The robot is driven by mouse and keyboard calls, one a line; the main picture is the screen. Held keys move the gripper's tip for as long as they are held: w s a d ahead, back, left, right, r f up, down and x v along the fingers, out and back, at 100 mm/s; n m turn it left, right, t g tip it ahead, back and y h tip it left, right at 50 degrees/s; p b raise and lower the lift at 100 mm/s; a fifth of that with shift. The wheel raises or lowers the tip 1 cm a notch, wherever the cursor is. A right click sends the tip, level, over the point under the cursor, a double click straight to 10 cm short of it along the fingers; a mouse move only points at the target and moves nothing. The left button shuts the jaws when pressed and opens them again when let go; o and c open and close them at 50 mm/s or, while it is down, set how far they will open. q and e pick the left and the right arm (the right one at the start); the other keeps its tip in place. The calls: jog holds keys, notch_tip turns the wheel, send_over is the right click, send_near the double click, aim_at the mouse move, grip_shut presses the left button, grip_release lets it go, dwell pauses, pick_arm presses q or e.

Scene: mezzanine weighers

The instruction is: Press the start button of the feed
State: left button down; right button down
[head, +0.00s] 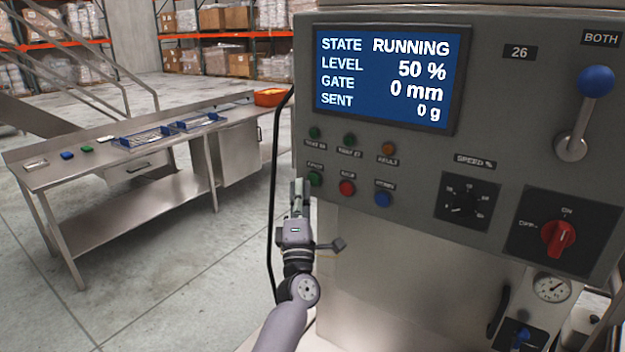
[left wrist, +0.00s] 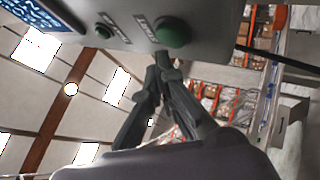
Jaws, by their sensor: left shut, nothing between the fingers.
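The control panel (head: 480,130) fills the right half of the head view. Its screen (head: 380,78) reads STATE RUNNING, LEVEL 50 %, GATE 0 mm, SENT 0 g. The green start button (head: 315,179) is at the left end of the lower button row. It shows large in the left wrist view (left wrist: 173,33). My left gripper (head: 299,186) is shut and empty, its fingertips just left of and slightly below the green button. In the left wrist view the closed fingertips (left wrist: 163,62) are just below the button; I cannot tell whether they touch the panel. My right gripper is not in view.
A red button (head: 347,188) and a blue button (head: 383,199) sit right of the green one, with small lamps above. A speed dial (head: 466,202), red rotary switch (head: 558,237) and blue-knobbed lever (head: 596,82) are further right. A steel bench (head: 120,205) stands left.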

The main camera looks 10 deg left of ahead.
pick_arm(q)
jog(key=shift+s, duration=0.1)
jog(key=s, duration=0.1)
jog(key=s+a+p, duration=0.1)
jog(key=s, duration=0.1)
jog(key=s+p, duration=0.1)
jog(key=shift+s+a, duration=0.25)
jog(key=shift+a, duration=0.1)
jog(key=shift+f, duration=0.1)
dwell(0.4)
